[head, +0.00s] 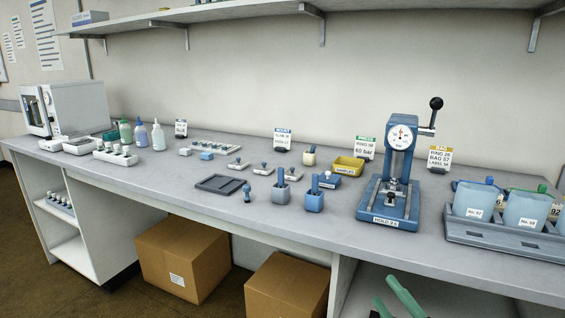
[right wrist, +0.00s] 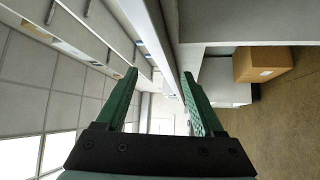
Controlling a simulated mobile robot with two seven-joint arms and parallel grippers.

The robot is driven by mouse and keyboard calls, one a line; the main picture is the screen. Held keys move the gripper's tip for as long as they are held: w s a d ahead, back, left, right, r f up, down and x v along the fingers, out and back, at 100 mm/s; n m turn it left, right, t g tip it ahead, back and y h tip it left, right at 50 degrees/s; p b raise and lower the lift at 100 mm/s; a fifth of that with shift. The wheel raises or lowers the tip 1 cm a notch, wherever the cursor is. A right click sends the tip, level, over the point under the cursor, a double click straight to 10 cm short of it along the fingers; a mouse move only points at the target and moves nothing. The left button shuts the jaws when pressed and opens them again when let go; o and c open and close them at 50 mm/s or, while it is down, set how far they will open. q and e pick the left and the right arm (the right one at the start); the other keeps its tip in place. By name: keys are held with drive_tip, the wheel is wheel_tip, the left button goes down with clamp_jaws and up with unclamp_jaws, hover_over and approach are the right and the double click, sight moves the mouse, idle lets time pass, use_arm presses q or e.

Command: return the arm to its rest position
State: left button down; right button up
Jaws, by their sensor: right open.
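My right gripper (head: 384,289) shows at the bottom edge of the head view, right of the middle, in front of the bench's front edge and below its top. Its two green fingers are apart with nothing between them. The right wrist view also shows the fingers (right wrist: 160,75) spread and empty, with the bench edge running past beyond them. The rest of the right arm is out of the head view. My left gripper is in neither view.
The grey bench (head: 180,185) holds a blue press (head: 392,180), a rack of blue containers (head: 495,235), a dark tray (head: 222,184) and small tools. Under it are open shelves and cardboard boxes (head: 184,258), (head: 287,288). A wall shelf (head: 240,15) runs above. The bench front strip is clear.

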drive_tip(key=s+a+f+m+g+h, duration=0.25)
drive_tip(key=s+f+m+g, duration=0.25)
drive_tip(key=s+f+m, duration=0.5)
drive_tip(key=s+a+f+m+g+h, duration=0.1)
drive_tip(key=s+a+f+m+g, duration=0.5)
drive_tip(key=s+f, duration=0.8)
use_arm(q)
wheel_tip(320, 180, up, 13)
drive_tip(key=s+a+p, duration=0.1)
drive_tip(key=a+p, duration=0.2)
drive_tip(key=p, duration=1.4)
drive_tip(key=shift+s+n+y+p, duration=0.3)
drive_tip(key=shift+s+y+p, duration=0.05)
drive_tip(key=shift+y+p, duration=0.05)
use_arm(e)
drive_tip(key=d+r+m+t+h, duration=0.1)
drive_tip(key=d+r, duration=0.3)
drive_tip(key=r, duration=0.7)
drive_tip(key=shift+w+d+r+m, duration=0.25)
drive_tip(key=shift+w+d+m, duration=0.05)
drive_tip(key=shift+m, duration=0.1)
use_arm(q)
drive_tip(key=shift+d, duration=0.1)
